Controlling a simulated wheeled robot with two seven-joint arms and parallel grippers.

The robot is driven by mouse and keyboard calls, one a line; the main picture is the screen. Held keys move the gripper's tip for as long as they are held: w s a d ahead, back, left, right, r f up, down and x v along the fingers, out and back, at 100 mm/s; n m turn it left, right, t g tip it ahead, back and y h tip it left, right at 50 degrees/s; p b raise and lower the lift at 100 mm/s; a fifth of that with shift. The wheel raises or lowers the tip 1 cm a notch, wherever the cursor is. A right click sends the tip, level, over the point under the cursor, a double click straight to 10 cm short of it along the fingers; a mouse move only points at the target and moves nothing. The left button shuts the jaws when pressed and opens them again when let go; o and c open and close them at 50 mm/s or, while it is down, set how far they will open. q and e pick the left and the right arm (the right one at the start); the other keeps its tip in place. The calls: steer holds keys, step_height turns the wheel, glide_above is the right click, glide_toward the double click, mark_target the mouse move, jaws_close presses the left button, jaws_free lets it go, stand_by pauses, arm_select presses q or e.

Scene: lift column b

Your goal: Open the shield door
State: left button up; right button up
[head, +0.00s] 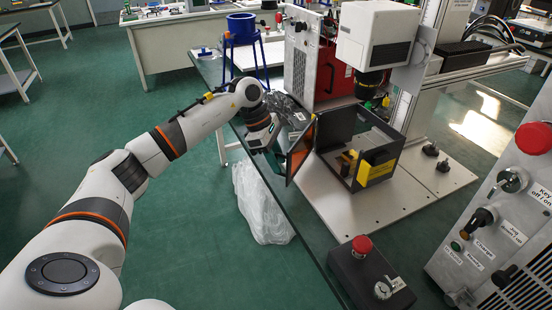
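The shield is a dark, open-topped box (378,178) standing on a pale plate under a white machine head. Its door (299,152), a dark-framed panel with orange on it, stands at the box's left side, angled outward from it. My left gripper (271,143) is at the outer left edge of the door, on the side away from the box. Its fingertips are small and partly lost against the dark things behind, so I cannot tell if they are open, shut or touching the door. My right gripper is not in view.
A control box with a red button (362,246) stands at the front of the bench. A grey panel with a red button (533,138) and switches is at right. A blue stand (243,36) is behind my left arm.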

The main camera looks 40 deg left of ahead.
arm_select(q)
steer(key=v, duration=1.2)
steer(key=shift+s+a, duration=0.1)
